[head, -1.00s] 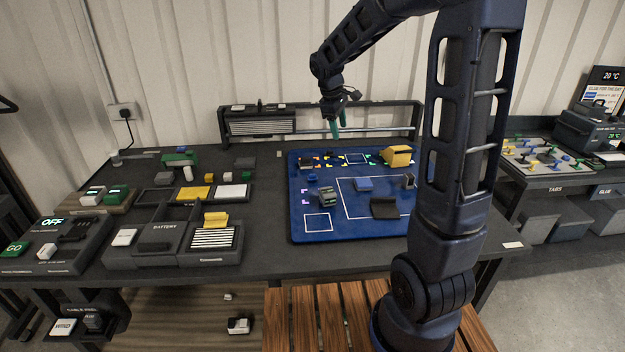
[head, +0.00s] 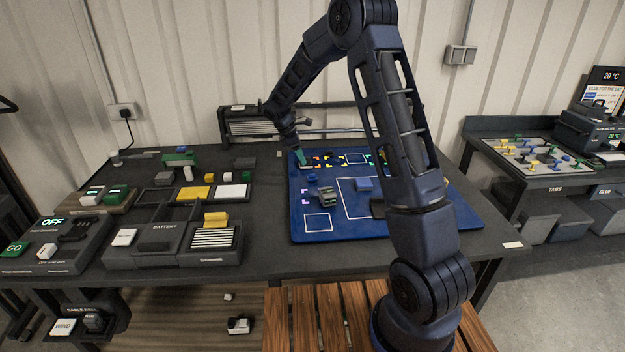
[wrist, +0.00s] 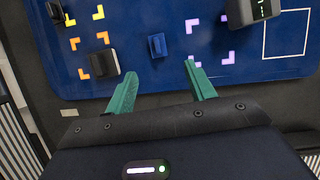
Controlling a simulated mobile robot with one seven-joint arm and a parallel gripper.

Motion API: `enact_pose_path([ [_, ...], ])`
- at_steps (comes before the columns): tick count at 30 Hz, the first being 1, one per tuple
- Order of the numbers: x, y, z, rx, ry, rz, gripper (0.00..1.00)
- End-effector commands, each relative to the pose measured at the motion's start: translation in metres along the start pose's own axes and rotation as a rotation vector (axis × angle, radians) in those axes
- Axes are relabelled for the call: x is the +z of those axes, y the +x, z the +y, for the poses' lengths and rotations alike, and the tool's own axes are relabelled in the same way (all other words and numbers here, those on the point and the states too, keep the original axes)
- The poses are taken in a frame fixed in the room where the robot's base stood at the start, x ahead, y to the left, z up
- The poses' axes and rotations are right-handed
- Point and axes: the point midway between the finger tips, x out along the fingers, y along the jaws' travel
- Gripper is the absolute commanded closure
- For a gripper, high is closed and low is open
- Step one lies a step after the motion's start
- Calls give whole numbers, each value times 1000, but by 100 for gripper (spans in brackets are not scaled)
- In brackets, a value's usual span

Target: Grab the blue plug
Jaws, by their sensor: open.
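The blue plug (wrist: 157,45) is a small blue block on the blue mat (wrist: 200,75). In the wrist view it lies just past my fingertips, between the lines of the two fingers and not touching them. It also shows as a small blue block in the head view (head: 311,177). My gripper (wrist: 160,71) has green fingers spread apart with nothing between them. In the head view my gripper (head: 300,160) is low over the mat's back left corner.
A dark block (wrist: 103,63) sits close beside the left finger. A larger grey device (head: 327,195) stands on the mat, with a flat blue block (head: 364,184) to its right. Battery equipment (head: 165,235) fills the bench's left side.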

Motion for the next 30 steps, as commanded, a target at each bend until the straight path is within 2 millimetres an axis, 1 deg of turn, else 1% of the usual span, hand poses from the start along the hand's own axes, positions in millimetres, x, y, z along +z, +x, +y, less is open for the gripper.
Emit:
enact_pose_path([
  [10,1,45,0,-1,1,-1,45],
  [17,1,59,1,-1,2,0,45],
  [20,2,69,2,-2,2,0,45],
  [24,3,89,4,-3,1,-1,45],
  [27,3,100,4,-2,2,-1,45],
  [30,3,104,4,0,2,0,45],
])
